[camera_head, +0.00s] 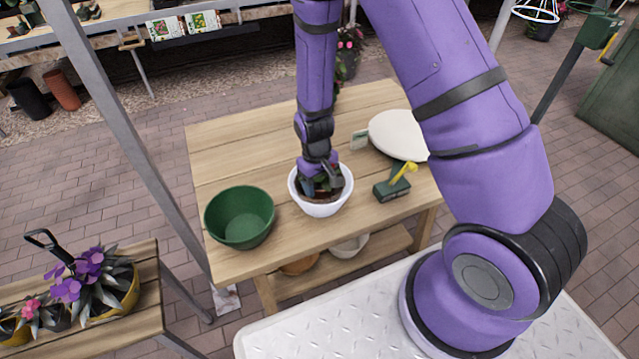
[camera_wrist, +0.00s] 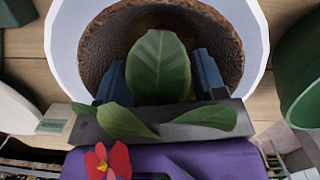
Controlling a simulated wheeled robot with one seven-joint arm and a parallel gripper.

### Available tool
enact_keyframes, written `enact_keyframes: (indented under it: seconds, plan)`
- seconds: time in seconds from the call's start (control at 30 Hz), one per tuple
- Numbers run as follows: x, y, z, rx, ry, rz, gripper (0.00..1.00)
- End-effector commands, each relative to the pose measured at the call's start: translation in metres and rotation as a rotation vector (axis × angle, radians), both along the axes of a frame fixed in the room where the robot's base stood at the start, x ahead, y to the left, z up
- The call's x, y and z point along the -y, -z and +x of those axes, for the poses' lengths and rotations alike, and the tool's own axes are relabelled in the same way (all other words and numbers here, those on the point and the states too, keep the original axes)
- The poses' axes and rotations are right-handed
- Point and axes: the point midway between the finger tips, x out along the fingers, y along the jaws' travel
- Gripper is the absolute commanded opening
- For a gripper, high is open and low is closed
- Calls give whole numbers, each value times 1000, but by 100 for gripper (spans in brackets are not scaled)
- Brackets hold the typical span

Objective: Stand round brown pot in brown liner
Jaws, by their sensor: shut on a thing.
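A white bowl (camera_head: 332,207) stands on the wooden table, with the rough brown liner (camera_wrist: 226,58) inside it. My gripper (camera_head: 321,185) reaches down into the bowl from above. In the wrist view its two dark fingers (camera_wrist: 160,78) are inside the rim, on either side of a large green leaf (camera_wrist: 160,62). My gripper is shut on the round brown pot, which is mostly hidden by the plant's leaves and my fingers. A red flower (camera_wrist: 107,160) of the plant shows close to the wrist. Whether the pot touches the liner's bottom cannot be seen.
A green bowl (camera_head: 240,217) stands left of the white bowl. A green box with a yellow part (camera_head: 394,186) and a round white thing (camera_head: 396,133) are to the right. A lower shelf (camera_head: 320,279) holds bowls. Bare tabletop (camera_head: 240,150) lies at the back left.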

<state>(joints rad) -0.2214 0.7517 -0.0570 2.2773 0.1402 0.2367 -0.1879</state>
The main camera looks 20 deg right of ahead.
Motion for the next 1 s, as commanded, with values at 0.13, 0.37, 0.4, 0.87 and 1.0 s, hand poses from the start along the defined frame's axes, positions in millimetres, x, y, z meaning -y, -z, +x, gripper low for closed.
enact_keyframes:
  seconds: [0.13, 0.37, 0.4, 0.87, 1.0]
  plan:
    - [0, 3, 0, 1, -1, 0, 37]
    - [0, 5, 0, 1, -1, 0, 37]
    - [0, 6, 0, 1, -1, 0, 37]
    - [-1, -1, 1, 2, -2, 1, 74]
    - [-1, -19, 3, 5, -3, 1, 74]
